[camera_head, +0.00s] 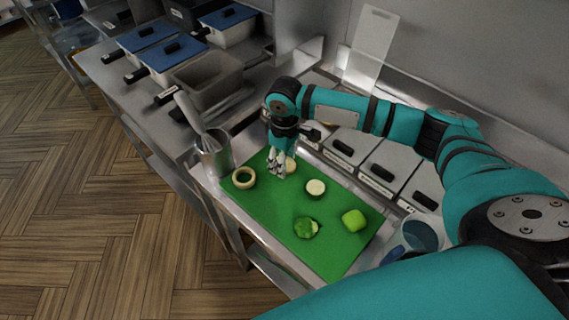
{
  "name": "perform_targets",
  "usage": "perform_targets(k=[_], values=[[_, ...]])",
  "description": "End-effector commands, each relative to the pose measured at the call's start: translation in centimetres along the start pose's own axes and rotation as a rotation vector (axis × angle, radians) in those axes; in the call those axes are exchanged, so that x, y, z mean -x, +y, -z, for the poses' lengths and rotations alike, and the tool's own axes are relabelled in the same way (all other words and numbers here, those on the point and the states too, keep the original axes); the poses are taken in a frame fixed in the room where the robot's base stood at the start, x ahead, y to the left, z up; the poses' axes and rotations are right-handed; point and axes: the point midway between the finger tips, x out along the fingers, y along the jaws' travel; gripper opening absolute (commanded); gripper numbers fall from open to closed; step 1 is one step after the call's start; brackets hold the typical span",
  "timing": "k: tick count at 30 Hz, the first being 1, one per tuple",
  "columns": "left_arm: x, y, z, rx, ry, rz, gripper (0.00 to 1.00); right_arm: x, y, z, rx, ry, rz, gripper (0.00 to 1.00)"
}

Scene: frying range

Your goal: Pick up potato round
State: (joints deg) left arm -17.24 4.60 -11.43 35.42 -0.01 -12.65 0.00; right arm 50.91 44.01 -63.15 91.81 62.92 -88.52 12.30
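A green cutting board (268,210) lies on the steel counter. My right gripper (277,170) points down at its far part, fingers just above or at the board. A pale round piece (291,164), which looks like a potato round, sits right beside and partly behind the fingers. I cannot tell whether the fingers touch it or how far they are open. A second pale round slice (315,188) lies apart, right of the gripper; it may be another vegetable. My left gripper is not in view.
A pale ring (244,179) lies at the board's left edge. A green cut piece (306,228) and a green block (353,220) lie nearer. A metal cup with a utensil (216,158) stands left of the board. Lidded containers (390,164) line its right side.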

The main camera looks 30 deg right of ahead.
Motion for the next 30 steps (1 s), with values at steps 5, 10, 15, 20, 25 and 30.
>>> perform_targets(k=[5, 10, 15, 20, 25, 30], values=[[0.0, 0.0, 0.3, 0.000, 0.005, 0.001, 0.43, 0.0, 0.0, 0.0, 0.000, 0.000, 0.000, 0.33], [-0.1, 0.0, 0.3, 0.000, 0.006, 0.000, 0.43, 0.2, 0.0, 0.0, 0.000, 0.001, 0.000, 0.33], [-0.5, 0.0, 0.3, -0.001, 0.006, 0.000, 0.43, 1.1, 0.0, 0.1, 0.000, 0.002, 0.000, 0.33], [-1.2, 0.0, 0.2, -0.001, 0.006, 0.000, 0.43, 3.1, 0.1, 0.1, -0.001, 0.004, -0.001, 0.33], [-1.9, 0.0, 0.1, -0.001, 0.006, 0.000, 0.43, 3.5, -2.4, -1.9, 0.005, 0.000, 0.002, 0.33], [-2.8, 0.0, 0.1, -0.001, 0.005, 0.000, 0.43, 4.0, -6.0, -4.7, 0.007, 0.000, 0.001, 0.33]])
